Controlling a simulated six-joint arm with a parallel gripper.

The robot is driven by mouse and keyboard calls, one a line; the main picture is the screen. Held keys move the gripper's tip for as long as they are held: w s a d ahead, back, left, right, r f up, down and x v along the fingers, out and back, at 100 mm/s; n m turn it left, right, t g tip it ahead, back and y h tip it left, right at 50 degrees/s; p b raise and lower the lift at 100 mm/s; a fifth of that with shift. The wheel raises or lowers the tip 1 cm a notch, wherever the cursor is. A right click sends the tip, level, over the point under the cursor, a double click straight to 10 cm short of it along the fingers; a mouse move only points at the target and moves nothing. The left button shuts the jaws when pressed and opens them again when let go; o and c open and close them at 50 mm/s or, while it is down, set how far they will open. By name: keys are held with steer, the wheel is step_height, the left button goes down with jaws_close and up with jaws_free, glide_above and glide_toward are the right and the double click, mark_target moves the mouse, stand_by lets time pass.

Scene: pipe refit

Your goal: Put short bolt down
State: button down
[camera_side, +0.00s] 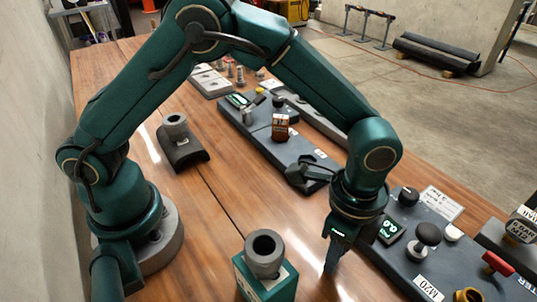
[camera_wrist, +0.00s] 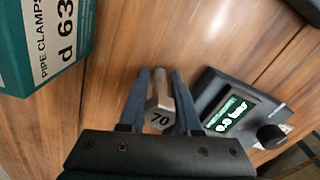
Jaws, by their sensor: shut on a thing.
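The short bolt (camera_wrist: 160,103) is a grey metal hex piece with "70" on its near end. In the wrist view it sits between the two fingers of my gripper (camera_wrist: 161,84), which is shut on it. In the side view my gripper (camera_side: 332,262) points down over the bare wood of the bench, between a green box and a dark panel. The bolt is not clearly visible there, being hidden by the fingers. I cannot tell whether it touches the bench.
The green pipe clamps box (camera_side: 268,284), also in the wrist view (camera_wrist: 38,45), carries a grey ring. The dark panel (camera_side: 410,262) has a green display (camera_wrist: 232,113) and knobs. A black saddle (camera_side: 183,155) and small metal parts (camera_side: 240,77) stand farther back. Bare wood (camera_side: 215,235) lies left.

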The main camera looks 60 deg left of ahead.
steer(key=shift+f, duration=0.1)
steer(key=c, duration=0.6)
jaws_free()
step_height(320, 180, up, 12)
steer(key=shift+r, duration=0.1)
steer(key=s+a+r+n+t, duration=0.1)
steer(key=a+r+n, duration=0.2)
steer(key=a+n, duration=0.15)
steer(key=s+a+r+n+t, duration=0.2)
steer(key=a+r+n, duration=0.1)
steer(key=a, duration=0.3)
steer(key=s+a+f+n+t, duration=0.2)
steer(key=s+a+f+n, duration=0.1)
steer(key=s+a+n, duration=0.3)
steer(key=shift+a+n+t, duration=0.3)
steer(key=shift+a+n, duration=0.05)
steer(key=shift+a, duration=0.45)
